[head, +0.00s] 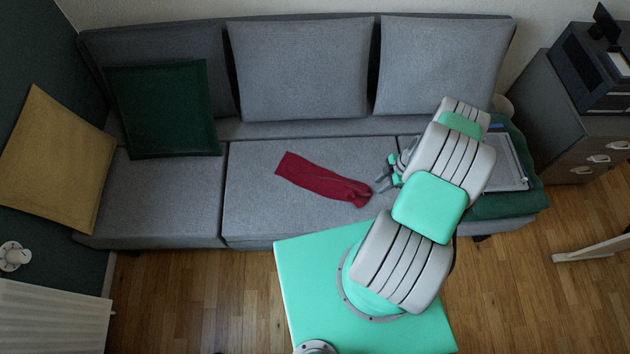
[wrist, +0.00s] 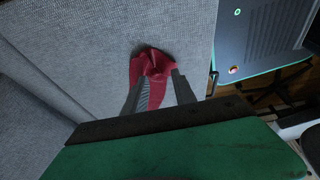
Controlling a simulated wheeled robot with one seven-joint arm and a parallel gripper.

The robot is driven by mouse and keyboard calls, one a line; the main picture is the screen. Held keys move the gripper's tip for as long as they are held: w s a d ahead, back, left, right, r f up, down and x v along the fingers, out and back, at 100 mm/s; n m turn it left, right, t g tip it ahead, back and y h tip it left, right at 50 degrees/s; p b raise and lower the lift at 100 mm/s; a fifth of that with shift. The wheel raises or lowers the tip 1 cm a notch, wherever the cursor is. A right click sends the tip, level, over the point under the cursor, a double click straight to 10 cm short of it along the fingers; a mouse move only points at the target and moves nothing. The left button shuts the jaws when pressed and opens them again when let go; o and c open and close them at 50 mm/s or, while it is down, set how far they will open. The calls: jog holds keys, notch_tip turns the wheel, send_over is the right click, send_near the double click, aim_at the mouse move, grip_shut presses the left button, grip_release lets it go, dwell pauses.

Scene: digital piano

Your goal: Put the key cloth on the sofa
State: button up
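The key cloth is a long dark red cloth (head: 318,180) lying on the middle seat of the grey sofa (head: 265,215). It stretches from upper left to lower right, with its right end nearest my gripper (head: 382,180). In the wrist view, the near end of the cloth (wrist: 152,62) is bunched into folds at my fingertips. My gripper (wrist: 160,76) points at the sofa seat, its two fingers apart with red cloth showing between and beyond them. The fingers do not look pressed together on it. Much of the cloth's length is hidden in the wrist view.
A green cushion (head: 163,108) and a yellow cushion (head: 55,160) are at the left. A grey tray-like object (head: 510,165) lies on a green cloth (head: 525,205) at the sofa's right end. A drawer cabinet (head: 580,135) stands further right.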

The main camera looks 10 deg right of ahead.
aim_at(363, 196)
jog(key=a+f, duration=0.1)
jog(key=w+a+f, duration=0.1)
jog(key=f, duration=0.1)
jog(key=w+a+f, duration=0.1)
jog(key=f, duration=0.1)
jog(key=shift+f, duration=0.15)
jog(key=c, duration=0.6)
jog(key=shift+f, duration=0.45)
grip_shut()
notch_tip(363, 196, down, 4)
jog(key=b, duration=0.5)
jog(key=shift+r, duration=0.15)
jog(key=shift+r, duration=0.1)
notch_tip(363, 196, up, 9)
jog(key=p, duration=0.6)
